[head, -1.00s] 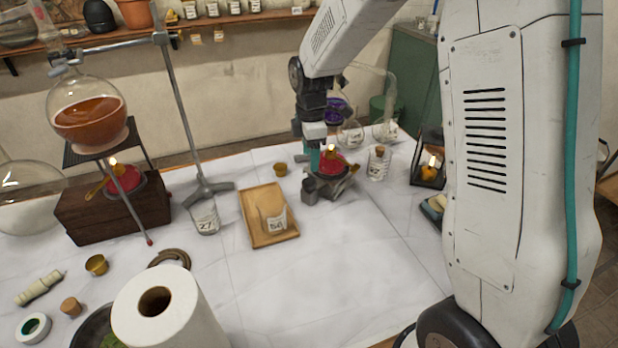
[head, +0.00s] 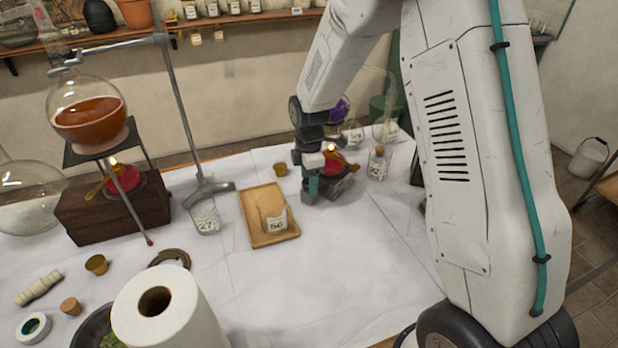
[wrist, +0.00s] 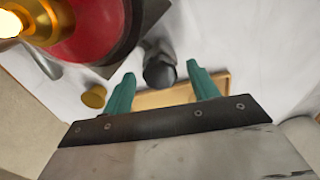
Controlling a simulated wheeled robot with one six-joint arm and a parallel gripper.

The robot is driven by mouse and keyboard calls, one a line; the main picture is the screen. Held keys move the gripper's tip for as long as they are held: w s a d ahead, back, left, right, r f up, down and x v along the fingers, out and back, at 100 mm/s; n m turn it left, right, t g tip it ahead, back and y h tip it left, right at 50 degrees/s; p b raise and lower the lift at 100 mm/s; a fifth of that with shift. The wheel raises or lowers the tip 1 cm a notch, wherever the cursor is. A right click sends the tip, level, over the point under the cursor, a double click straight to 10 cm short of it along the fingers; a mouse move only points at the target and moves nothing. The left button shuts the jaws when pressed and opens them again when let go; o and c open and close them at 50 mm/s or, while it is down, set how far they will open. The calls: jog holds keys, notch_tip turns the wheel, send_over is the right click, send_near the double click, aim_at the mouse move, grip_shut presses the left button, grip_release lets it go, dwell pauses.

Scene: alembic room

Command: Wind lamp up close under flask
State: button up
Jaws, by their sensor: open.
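A red lamp (head: 333,168) with a lit flame stands on a low dark metal stand (head: 340,188) at the back right of the table. It fills the upper left of the wrist view (wrist: 92,28). My gripper (head: 313,185) is beside the stand's left side, pointing down. In the wrist view my gripper (wrist: 158,74) is open, with a dark round knob (wrist: 160,68) between its fingertips; I cannot tell whether they touch it. A flask with purple contents (head: 341,108) is partly hidden behind my arm. A round flask of orange liquid (head: 88,118) sits above another lit red lamp (head: 124,177).
A wooden tray (head: 257,202) with a labelled beaker lies left of my gripper. A small brass cup (head: 280,169), a beaker (head: 206,217) and a labelled glass (head: 378,164) stand nearby. A clamp stand (head: 180,100) rises at the left.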

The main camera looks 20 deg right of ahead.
jog(key=c, duration=1)
jog(key=shift+m, duration=0.4)
jog(key=m, duration=0.9)
jog(key=shift+m, duration=0.4)
jog(key=m, duration=0.5)
jog(key=shift+m, duration=0.3)
jog(key=m, duration=0.4)
jog(key=shift+m, duration=0.3)
